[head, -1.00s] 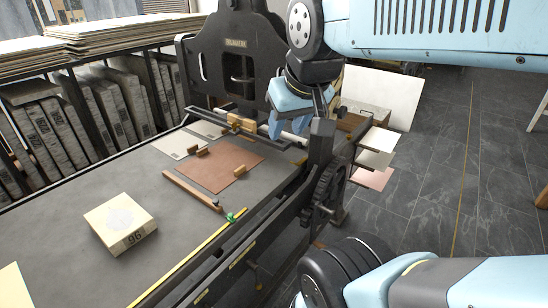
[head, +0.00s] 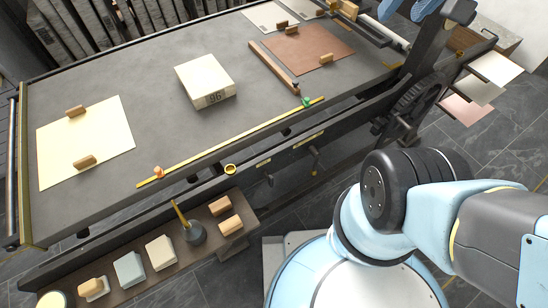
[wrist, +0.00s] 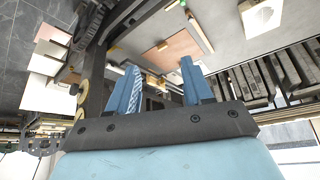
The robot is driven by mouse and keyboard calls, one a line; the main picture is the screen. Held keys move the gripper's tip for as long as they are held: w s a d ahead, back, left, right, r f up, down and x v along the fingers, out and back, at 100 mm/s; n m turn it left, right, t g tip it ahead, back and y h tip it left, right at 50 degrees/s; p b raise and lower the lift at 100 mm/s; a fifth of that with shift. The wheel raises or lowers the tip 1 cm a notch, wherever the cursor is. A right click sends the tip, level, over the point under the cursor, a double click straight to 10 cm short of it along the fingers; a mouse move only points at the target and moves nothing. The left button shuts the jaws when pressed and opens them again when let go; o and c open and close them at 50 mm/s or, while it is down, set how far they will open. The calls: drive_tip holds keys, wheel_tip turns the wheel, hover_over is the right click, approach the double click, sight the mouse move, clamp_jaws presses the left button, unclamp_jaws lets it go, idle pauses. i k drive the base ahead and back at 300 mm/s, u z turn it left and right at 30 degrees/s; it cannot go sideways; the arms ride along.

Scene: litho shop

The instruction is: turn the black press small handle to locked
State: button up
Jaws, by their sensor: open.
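The black press has a long dark bed (head: 150,75). Below its near edge, two small dark handles hang at the side: one handle (head: 315,158) and another, lower to the left (head: 270,180). I cannot tell which is the small handle or its lock state. My gripper (wrist: 160,78) is open in the wrist view, its blue fingers spread with nothing held. In the head view only part of my gripper (head: 410,8) shows at the top edge, above the press's right end, well apart from both handles.
A box marked 96 (head: 204,72), a cream sheet (head: 85,142) and a reddish-brown sheet (head: 310,48) with wooden blocks lie on the bed. A toothed dark wheel (head: 415,100) stands at the right end. A low shelf (head: 135,240) with blocks runs below the front.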

sight(269, 177)
drive_tip(key=u, duration=0.8)
drive_tip(key=k, duration=1.1)
drive_tip(key=z, duration=0.4)
